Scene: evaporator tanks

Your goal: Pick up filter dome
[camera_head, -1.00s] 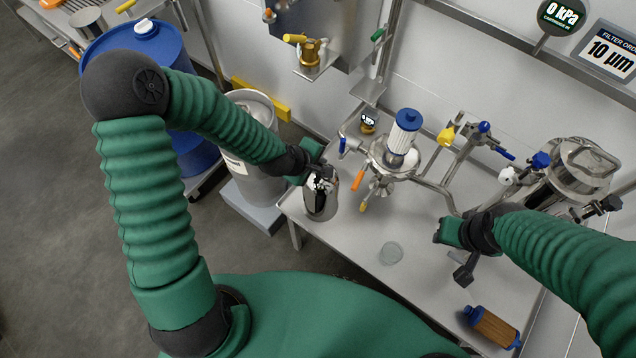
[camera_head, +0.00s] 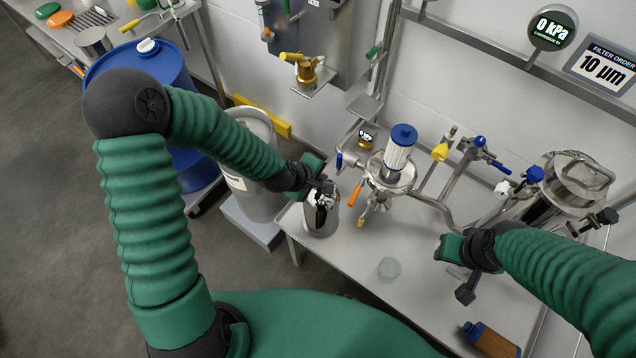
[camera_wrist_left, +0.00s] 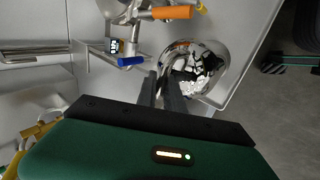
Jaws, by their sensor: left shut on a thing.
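The filter dome (camera_head: 321,218) is a shiny, mirror-like metal vessel at the left front corner of the steel table (camera_head: 345,268). It appears upright, and I see no clear gap under it. My left gripper (camera_head: 327,188) is above its top and shut on it, seemingly at the top handle. In the left wrist view the narrow dark fingers (camera_wrist_left: 166,88) reach the handle loop beside the reflective dome (camera_wrist_left: 207,68). The exact contact is partly hidden. My right gripper (camera_head: 466,288) hangs over the table's right half, away from the dome; its jaw opening is unclear.
The filter housing base (camera_head: 390,178) with a white, blue-capped cartridge (camera_head: 400,150) stands just right of the dome, its orange handle (camera_head: 355,195) close by. A clear glass disc (camera_head: 389,268) and brown cartridge (camera_head: 492,340) lie on the table. A grey drum (camera_head: 258,180) stands left.

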